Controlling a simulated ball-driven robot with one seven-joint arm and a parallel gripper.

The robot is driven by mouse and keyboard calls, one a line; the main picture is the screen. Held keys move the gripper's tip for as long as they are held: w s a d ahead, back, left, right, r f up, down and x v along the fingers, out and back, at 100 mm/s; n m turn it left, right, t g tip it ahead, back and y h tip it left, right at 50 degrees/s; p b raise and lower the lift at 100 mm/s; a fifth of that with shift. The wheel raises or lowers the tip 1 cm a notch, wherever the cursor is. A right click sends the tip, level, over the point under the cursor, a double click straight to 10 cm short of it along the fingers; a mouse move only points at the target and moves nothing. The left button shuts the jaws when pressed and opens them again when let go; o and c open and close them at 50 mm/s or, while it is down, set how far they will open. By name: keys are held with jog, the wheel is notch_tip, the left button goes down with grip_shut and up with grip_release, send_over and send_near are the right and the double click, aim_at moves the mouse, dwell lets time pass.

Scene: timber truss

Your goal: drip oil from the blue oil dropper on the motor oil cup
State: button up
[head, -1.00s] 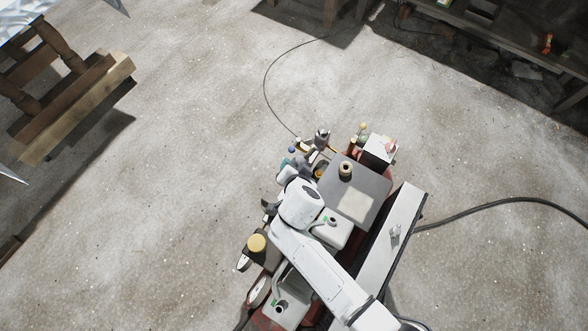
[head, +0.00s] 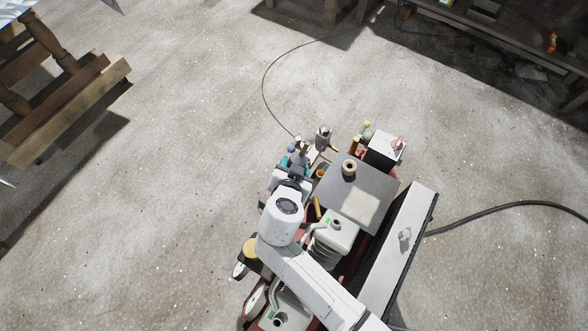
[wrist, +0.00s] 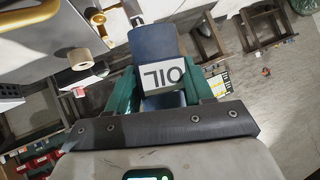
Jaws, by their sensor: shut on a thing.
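The blue oil dropper (wrist: 153,45) is in the middle of the wrist view, with a white label reading OIL upside down. My gripper (wrist: 163,88) is shut on it, with green fingers on both sides of its body. The dropper's narrow dark end points toward the top of the wrist view. In the head view my gripper (head: 298,160) is among small items at the cart's far end, and the dropper cannot be told apart there. The motor oil cup cannot be made out for certain. No falling drop shows.
A grey board (head: 335,190) carries a tan roll (head: 349,167). A white box (head: 384,150) stands behind it and a long pale beam (head: 398,250) lies to the right. Timber (head: 70,110) is at the left. A cable (head: 266,85) crosses otherwise open floor.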

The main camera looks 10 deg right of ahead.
dwell(0.3)
jog(key=shift+f+b, duration=0.1)
jog(key=shift+b, duration=0.35)
jog(key=shift+t+h+b, duration=0.3)
jog(key=shift+b, duration=0.05)
